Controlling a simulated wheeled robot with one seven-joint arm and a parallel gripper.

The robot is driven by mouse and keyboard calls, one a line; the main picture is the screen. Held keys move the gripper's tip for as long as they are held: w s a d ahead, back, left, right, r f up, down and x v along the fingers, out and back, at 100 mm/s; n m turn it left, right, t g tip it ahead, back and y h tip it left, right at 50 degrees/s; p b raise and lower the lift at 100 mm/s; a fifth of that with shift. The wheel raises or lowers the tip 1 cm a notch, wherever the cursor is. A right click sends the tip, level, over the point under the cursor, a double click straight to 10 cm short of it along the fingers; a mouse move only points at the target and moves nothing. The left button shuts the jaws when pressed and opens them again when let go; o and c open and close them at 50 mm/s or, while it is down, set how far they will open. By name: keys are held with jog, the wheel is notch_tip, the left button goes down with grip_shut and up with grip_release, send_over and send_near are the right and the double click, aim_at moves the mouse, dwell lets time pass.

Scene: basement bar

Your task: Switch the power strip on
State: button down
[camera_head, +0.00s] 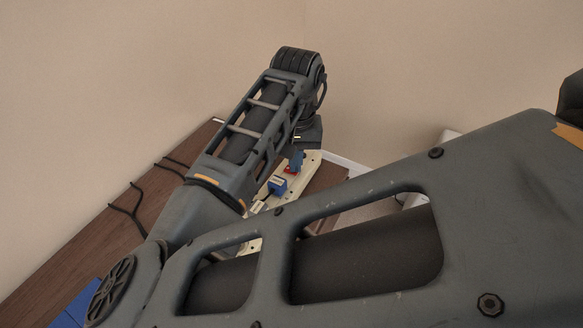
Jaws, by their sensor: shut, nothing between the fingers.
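The power strip (310,162) is a long cream bar on the brown wooden top, partly hidden by my arm. A blue plug (277,186) sits on it near the middle of its visible part. A small red part (291,170), perhaps the switch, shows near its far end; whether it is lit or pressed cannot be told. My gripper (298,156) points down over this far end, close to the red part. It is shut and empty. A small blue piece is at its tip; I cannot tell whether it is a fingertip or another plug. Any contact is unclear.
The brown wooden top (90,245) runs along the left wall. Black cords (128,209) lie on it, left of my arm. A blue object (75,308) shows at the lower left. A pale object (447,137) stands at the right, partly behind my arm. Plain walls meet behind.

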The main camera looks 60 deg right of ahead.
jog(key=shift+f, duration=0.2)
notch_tip(320, 180, up, 7)
jog(key=p, duration=0.6)
jog(key=shift+r, duration=0.1)
dwell(0.4)
dwell(0.4)
